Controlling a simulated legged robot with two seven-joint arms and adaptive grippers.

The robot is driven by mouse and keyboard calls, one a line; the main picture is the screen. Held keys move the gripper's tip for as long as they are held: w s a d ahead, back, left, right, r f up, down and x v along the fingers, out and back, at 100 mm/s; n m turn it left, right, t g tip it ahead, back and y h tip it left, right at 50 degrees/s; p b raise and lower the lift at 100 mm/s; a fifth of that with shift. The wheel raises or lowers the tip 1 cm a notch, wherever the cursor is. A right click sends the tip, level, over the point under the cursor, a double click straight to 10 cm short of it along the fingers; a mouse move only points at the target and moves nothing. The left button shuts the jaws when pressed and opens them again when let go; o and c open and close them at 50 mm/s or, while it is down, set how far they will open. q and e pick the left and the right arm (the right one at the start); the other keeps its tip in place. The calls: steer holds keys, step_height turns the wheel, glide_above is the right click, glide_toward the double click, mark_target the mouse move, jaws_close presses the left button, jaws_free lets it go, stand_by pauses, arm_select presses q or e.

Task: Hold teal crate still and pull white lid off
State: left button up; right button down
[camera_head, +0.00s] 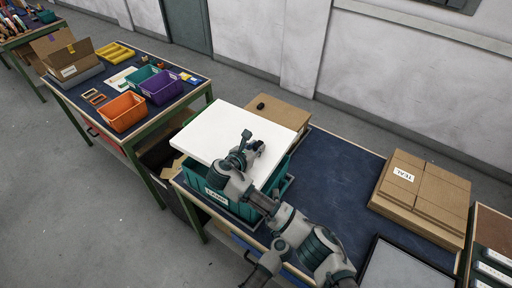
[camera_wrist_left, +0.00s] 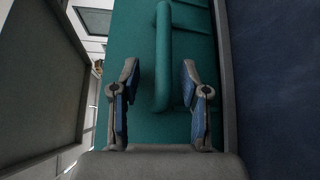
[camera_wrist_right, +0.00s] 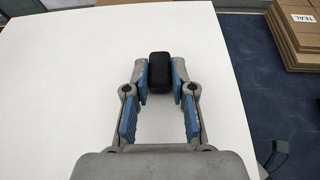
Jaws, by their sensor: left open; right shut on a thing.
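The white lid (camera_head: 215,132) lies flat over the teal crate (camera_head: 245,210) at the left end of the near table; I cannot tell whether there is a gap between them. My right gripper (camera_wrist_right: 160,68) is shut on the lid's black knob (camera_wrist_right: 160,80). In the left wrist view, the teal crate's wall (camera_wrist_left: 140,20) fills the middle, with its handle (camera_wrist_left: 163,60) standing out. My left gripper (camera_wrist_left: 159,78) is open, with one finger on each side of the handle. I cannot make out its fingers in the head view, where my arm covers part of the crate.
A cardboard box (camera_head: 285,112) with a black knob stands just behind the lid. Flat cardboard (camera_head: 425,190) and a dark-rimmed grey panel (camera_head: 400,272) lie to the right. Blue tabletop (camera_head: 335,175) is clear between. Orange (camera_head: 123,112) and purple (camera_head: 162,87) bins stand on another table.

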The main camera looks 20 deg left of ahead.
arm_select(q)
steer(key=shift+s, duration=0.1)
steer(key=v, duration=0.7)
steer(key=shift+s+f, duration=0.1)
